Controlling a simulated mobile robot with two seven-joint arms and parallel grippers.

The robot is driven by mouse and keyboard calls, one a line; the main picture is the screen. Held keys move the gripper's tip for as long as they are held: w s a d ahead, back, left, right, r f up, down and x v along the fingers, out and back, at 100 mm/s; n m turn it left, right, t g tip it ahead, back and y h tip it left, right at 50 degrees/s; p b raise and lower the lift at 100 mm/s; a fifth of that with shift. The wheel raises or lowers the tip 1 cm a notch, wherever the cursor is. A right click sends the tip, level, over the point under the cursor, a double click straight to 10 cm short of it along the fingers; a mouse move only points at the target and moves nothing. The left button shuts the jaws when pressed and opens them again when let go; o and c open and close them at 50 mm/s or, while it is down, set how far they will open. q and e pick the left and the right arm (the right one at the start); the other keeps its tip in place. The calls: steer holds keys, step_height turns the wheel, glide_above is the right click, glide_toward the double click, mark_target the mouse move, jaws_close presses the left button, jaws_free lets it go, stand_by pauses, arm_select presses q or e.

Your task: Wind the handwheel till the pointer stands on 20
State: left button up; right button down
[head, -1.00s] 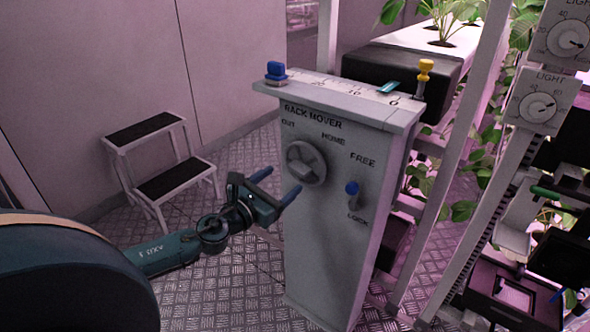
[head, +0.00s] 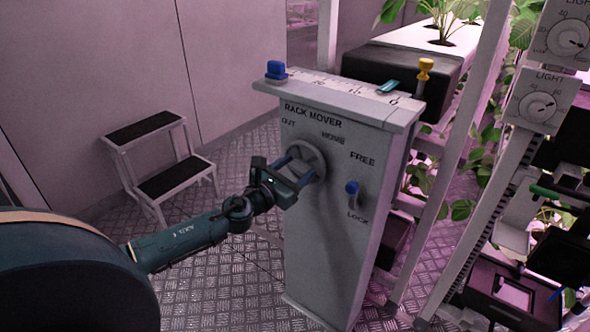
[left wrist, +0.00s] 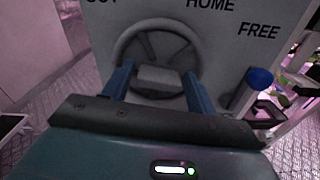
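The grey handwheel (head: 318,158) is on the front of the white rack mover box (head: 335,235). It also shows in the left wrist view (left wrist: 157,38), with a block-like hub (left wrist: 158,77). My left gripper (head: 299,167) is at the wheel. Its blue fingers are apart, one on each side of the hub, with gaps visible in the left wrist view (left wrist: 158,88). The teal pointer (head: 389,87) lies on the top scale (head: 335,84) between 10 and 0, nearer 0. The blue-knobbed lever (head: 352,187) sits between FREE and LOCK, knob upward. My right gripper is not in view.
A step stool (head: 160,165) stands to the left. Plant racks with light dials (head: 537,106) are on the right. Open floor lies left of the box.

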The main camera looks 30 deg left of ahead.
arm_select(q)
steer(key=c, duration=0.7)
steer(key=shift+n, duration=0.4)
